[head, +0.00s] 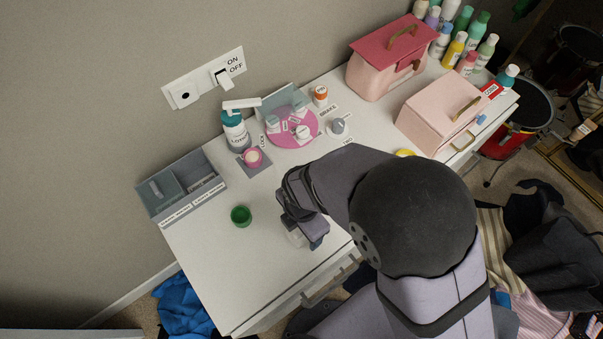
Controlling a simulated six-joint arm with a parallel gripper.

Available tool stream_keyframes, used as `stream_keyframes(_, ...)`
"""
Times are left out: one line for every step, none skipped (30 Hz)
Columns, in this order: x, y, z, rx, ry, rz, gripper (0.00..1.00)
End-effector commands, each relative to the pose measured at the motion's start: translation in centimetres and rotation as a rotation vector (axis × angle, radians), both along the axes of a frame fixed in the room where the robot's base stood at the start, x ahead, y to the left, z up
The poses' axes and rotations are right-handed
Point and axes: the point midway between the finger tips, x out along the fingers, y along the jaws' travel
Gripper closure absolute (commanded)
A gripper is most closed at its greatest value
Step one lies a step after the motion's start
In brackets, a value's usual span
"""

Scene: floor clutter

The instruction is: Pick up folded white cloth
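My gripper (306,236) is low over the front middle of the white tabletop (240,285), reaching in from the right. A small pale grey-white thing (294,237) shows at its left side, mostly hidden by the gripper. I cannot tell whether this is the folded white cloth, or whether the fingers are open or shut on it. No other folded white cloth is plain to see.
A green cup (241,216) stands left of my gripper. Behind are a pump bottle (235,130), a pink round tray (306,127) and a grey divided box (176,207). Pink cases (440,117) stand right. The front left tabletop is clear. Clothes (183,306) lie on the floor.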

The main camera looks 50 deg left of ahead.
Motion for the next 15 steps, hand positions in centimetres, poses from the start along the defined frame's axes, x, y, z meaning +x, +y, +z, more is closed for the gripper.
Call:
stream_keyframes(-0.02,-0.02,-0.22,-0.001,0.000,0.000,0.31)
stream_keyframes(-0.02,-0.01,-0.32,0.000,0.000,0.000,0.31)
stream_keyframes(-0.02,0.01,-0.40,0.001,0.000,0.000,0.31)
stream_keyframes(-0.02,0.01,-0.43,0.001,0.000,0.000,0.31)
stream_keyframes(-0.02,0.02,-0.44,0.001,0.000,0.000,0.31)
stream_keyframes(-0.02,0.02,-0.45,0.001,0.000,0.000,0.31)
stream_keyframes(-0.02,0.02,-0.45,0.001,0.000,0.000,0.31)
stream_keyframes(-0.02,0.02,-0.44,0.001,0.000,0.000,0.31)
stream_keyframes(-0.02,0.02,-0.44,0.001,0.000,0.000,0.31)
stream_keyframes(-0.02,0.02,-0.44,0.001,0.000,0.000,0.34)
stream_keyframes(-0.02,0.01,-0.44,0.001,0.000,0.000,0.41)
stream_keyframes(-0.02,0.01,-0.43,0.001,0.000,0.000,0.50)
stream_keyframes(-0.02,0.01,-0.43,0.001,0.000,0.000,0.58)
stream_keyframes(-0.02,0.01,-0.43,0.001,0.000,0.000,0.65)
stream_keyframes(-0.02,0.01,-0.43,0.001,0.000,0.000,0.74)
